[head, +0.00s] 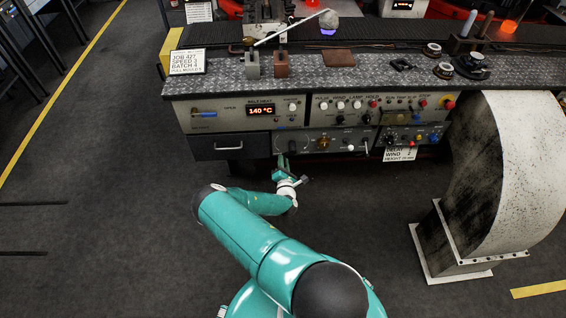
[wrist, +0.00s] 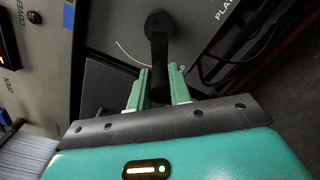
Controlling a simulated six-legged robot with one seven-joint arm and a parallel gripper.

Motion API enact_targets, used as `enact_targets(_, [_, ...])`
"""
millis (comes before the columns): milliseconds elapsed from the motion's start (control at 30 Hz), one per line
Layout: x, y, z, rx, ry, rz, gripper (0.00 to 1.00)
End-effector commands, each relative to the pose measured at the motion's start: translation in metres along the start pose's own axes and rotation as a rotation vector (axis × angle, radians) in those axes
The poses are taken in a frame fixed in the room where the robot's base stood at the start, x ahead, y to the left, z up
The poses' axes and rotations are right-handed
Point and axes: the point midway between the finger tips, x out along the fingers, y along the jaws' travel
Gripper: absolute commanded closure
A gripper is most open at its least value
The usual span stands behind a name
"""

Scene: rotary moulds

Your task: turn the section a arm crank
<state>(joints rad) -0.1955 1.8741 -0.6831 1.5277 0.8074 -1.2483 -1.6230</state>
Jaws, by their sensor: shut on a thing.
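The black crank (wrist: 158,48) shows in the wrist view. Its round hub sits on a grey panel and its arm hangs down from the hub. My gripper (wrist: 160,84) has its two green fingers on either side of the crank's lower end, shut on it. In the head view my gripper (head: 282,166) is at the front of the lower control panel (head: 300,142), near its left end. The crank is too small and covered to make out there. Part of the panel lettering is cut off in the wrist view.
A dark drawer (head: 228,147) is left of my gripper, under the display panel (head: 262,110). A large white duct (head: 500,170) stands on the floor at the right. The floor left of my arm is clear. Cables (wrist: 235,60) hang right of the crank.

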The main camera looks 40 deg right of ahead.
Motion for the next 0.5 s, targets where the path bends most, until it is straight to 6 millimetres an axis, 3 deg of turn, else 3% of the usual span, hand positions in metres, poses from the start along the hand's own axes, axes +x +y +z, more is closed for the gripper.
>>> enact_targets(367, [-0.0022,-0.004,0.0019,-0.007,-0.003,-0.007,1.0])
enact_targets(400, [-0.0022,-0.004,0.002,-0.006,-0.003,-0.007,0.74])
enact_targets(500, [-0.0017,-0.0033,0.0017,-0.006,-0.002,-0.006,0.59])
